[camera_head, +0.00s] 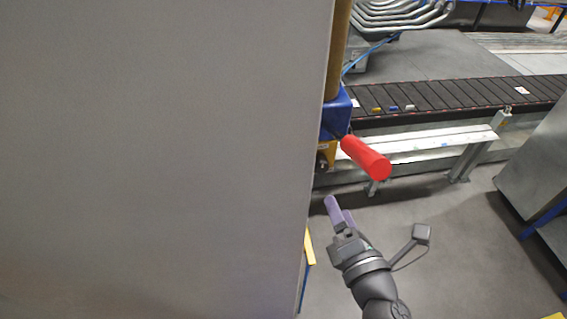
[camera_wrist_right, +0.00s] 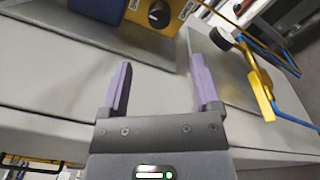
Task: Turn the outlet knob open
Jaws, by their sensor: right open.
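A dark round knob with a white mark (camera_wrist_right: 159,14) sits on a yellow panel (camera_wrist_right: 138,12), at the top of the right wrist view. It looks like the outlet knob. In the head view the yellow panel (camera_head: 331,152) shows under a blue box, beside a big grey wall; the knob is too small there to read. My right gripper (camera_head: 340,210) is below the panel. In the right wrist view its two purple fingers (camera_wrist_right: 160,66) are apart with nothing between them, and the knob lies beyond their tips. My left gripper is not in view.
A red cylinder (camera_head: 366,158) juts out beside the panel, above my right gripper. The grey wall (camera_head: 150,160) fills the left of the head view. A roller conveyor (camera_head: 450,95) stands behind. A yellow lever (camera_wrist_right: 262,95) is right of my fingers.

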